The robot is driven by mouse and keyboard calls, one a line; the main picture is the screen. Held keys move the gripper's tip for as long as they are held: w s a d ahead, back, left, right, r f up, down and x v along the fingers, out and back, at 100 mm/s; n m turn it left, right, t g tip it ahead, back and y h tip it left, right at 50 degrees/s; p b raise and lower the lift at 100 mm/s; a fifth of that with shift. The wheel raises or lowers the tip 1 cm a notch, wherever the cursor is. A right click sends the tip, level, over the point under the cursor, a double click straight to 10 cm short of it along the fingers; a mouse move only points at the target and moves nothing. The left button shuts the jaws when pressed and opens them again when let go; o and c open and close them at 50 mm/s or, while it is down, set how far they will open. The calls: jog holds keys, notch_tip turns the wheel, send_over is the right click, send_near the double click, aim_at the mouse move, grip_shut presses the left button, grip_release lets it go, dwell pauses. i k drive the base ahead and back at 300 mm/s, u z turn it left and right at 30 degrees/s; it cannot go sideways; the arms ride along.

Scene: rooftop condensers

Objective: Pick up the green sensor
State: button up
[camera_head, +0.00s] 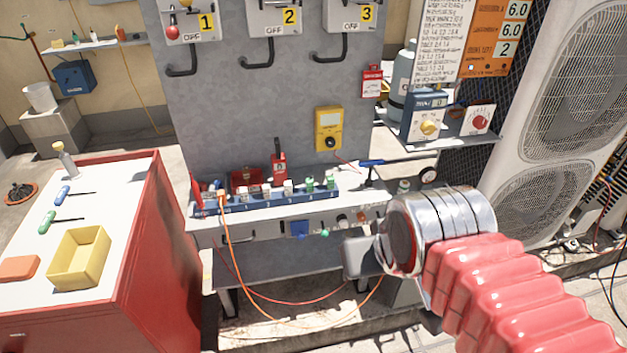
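Two small green-bodied pieces, the left one (310,184) and the right one (328,182), stand side by side at the right end of the blue rack (262,202) on the grey bench. Another small green piece (325,233) shows lower, on the bench front. I cannot tell which of them is the green sensor. My gripper (362,257) is a grey block at the left end of my metal wrist, right of and below the rack. It appears apart from the green pieces. Its fingers are not clear, so its opening cannot be told.
A red cabinet (165,250) at left bears a yellow bin (80,258) and screwdrivers. Orange cables hang below the bench. A yellow meter (329,128) is on the grey panel (230,110) behind. A large condenser (530,120) stands at right.

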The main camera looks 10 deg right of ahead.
aim_at(308, 182)
jog(key=i, duration=0.85)
jog(key=u, duration=0.05)
